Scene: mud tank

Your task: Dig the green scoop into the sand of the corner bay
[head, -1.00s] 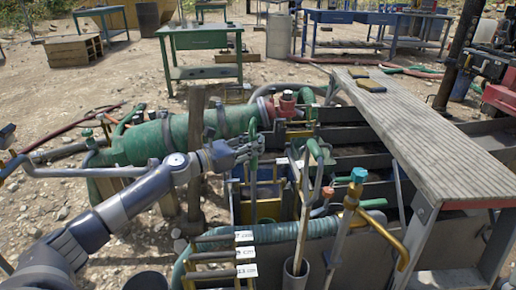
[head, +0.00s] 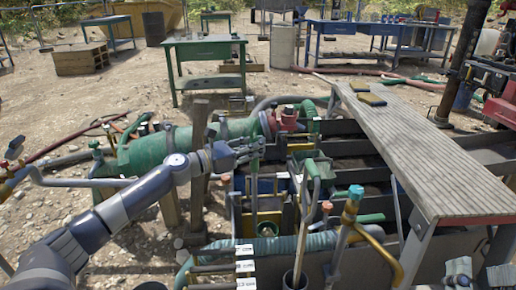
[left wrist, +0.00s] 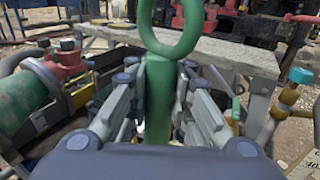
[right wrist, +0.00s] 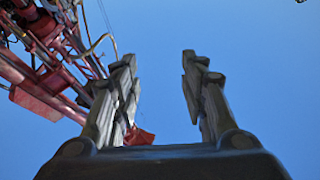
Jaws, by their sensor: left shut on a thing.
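My left gripper (head: 250,150) is shut on the upright green handle of the scoop, above the near left part of the divided tank. In the left wrist view the green scoop (left wrist: 160,95) stands between the fingers, with its ring-shaped top above them. Its lower end is hard to make out, so I cannot tell whether it touches sand. The tank (head: 340,148) has several dark-walled bays, and its corner bay is partly hidden by my gripper and tools. My right gripper (right wrist: 160,100) is open and empty against the sky; its fingertips (head: 478,274) show at the head view's lower right.
A wooden plank bench (head: 425,150) stands over the tank's right side. A green cylinder (head: 150,150) lies left of the tank. In front are a blue-topped valve on a brass pipe (head: 362,232), upright tools in a grey cup (head: 296,281) and a ribbed green hose (head: 285,243).

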